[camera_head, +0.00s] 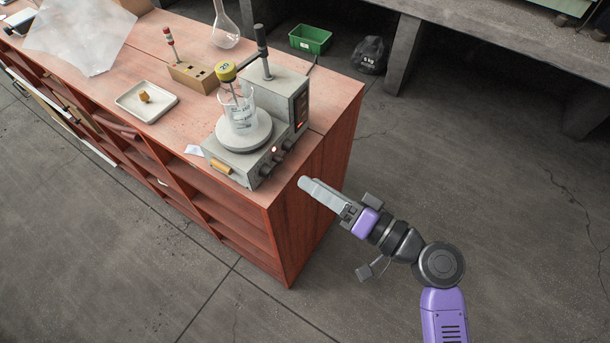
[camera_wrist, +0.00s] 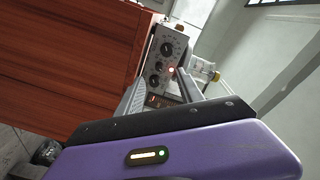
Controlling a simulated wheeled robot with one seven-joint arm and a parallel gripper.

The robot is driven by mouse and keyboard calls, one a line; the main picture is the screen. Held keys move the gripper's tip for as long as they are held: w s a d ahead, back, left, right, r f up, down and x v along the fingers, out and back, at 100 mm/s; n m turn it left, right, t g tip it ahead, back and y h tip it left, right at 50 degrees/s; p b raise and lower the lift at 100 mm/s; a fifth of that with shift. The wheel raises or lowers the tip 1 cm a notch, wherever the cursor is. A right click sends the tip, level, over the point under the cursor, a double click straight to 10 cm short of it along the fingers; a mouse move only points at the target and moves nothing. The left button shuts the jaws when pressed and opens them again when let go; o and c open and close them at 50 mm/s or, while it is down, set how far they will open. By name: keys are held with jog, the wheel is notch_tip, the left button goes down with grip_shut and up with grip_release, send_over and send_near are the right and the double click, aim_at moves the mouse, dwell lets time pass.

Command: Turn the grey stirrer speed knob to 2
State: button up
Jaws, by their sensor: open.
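The grey hotplate stirrer (camera_head: 238,160) stands near the bench's right end, with a beaker (camera_head: 239,113) on its round plate. Its front panel shows in the wrist view (camera_wrist: 175,35) with dark round knobs. One larger knob (camera_wrist: 166,49) has a marked dial, and another knob (camera_wrist: 155,80) sits lower, close to the fingers in the picture. I cannot tell which is the speed knob, nor read its setting. My gripper (camera_head: 306,184) is off the bench's right end, in front of the panel and apart from it. Its fingers also show in the wrist view (camera_wrist: 160,90), spread and empty.
A grey box with a display (camera_head: 298,108) and an upright rod stand behind the plate. A white tray (camera_head: 146,101), a wooden block (camera_head: 193,76) and a flask (camera_head: 226,35) are further left. Open floor lies right of the bench (camera_head: 318,165).

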aim_at(271, 174)
jog(key=shift+n+g+y, duration=0.6)
jog(key=shift+w+a+p, duration=0.3)
jog(key=shift+w+a, duration=0.2)
jog(key=shift+a, duration=0.75)
jog(key=shift+w+a+p, duration=0.25)
jog(key=shift+w+a, duration=0.25)
jog(key=shift+a, duration=0.75)
jog(key=shift+w+a+p, duration=0.3)
jog(key=shift+w+a, duration=0.2)
jog(key=shift+a, duration=0.75)
grip_shut()
